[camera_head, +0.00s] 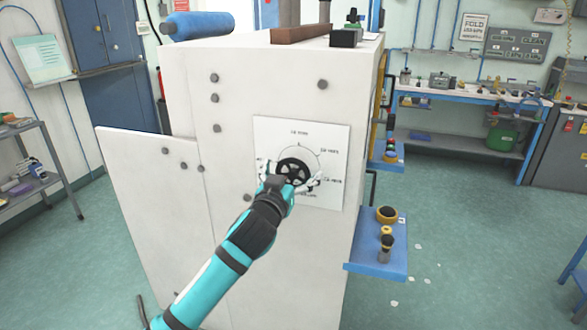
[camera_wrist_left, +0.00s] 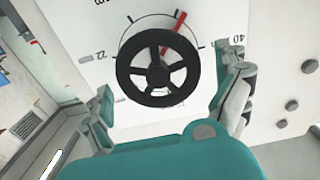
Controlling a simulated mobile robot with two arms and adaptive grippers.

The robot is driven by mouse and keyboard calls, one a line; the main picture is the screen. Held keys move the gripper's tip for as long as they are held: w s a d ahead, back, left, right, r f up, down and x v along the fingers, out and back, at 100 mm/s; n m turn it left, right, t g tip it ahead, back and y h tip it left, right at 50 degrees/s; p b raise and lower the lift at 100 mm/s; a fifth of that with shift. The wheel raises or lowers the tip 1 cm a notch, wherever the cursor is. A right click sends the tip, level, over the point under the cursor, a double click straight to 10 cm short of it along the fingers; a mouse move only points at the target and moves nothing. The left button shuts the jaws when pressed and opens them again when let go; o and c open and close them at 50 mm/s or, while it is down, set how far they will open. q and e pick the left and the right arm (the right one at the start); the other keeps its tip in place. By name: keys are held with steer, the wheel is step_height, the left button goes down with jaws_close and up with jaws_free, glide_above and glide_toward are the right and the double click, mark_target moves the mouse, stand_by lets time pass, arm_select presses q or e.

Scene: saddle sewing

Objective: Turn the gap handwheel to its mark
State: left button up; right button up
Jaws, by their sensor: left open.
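The gap handwheel (camera_head: 293,170) is a black spoked wheel on a white dial plate (camera_head: 333,137), on the front of a large white machine. In the left wrist view the handwheel (camera_wrist_left: 158,68) shows its hub and spokes. A red line (camera_wrist_left: 173,33) sticks out past its upper right rim, among the dial's black ticks. My left gripper (camera_head: 289,178) is open, its fingers on either side of the wheel. In the wrist view the fingers (camera_wrist_left: 169,97) stand apart from the rim. The small dial lettering is hard to read. My right gripper is not in view.
Bolt heads (camera_head: 215,98) stud the white machine panel (camera_head: 235,85). A blue shelf (camera_head: 378,262) with small round items juts out at the machine's lower right. A workbench (camera_head: 465,95) stands behind at right, a grey rack (camera_head: 40,180) at left. Green floor lies between.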

arm_select(q)
steer(key=shift+w+d, duration=0.25)
steer(key=shift+w, duration=0.4)
steer(key=shift+c, duration=0.3)
steer(key=c, duration=1)
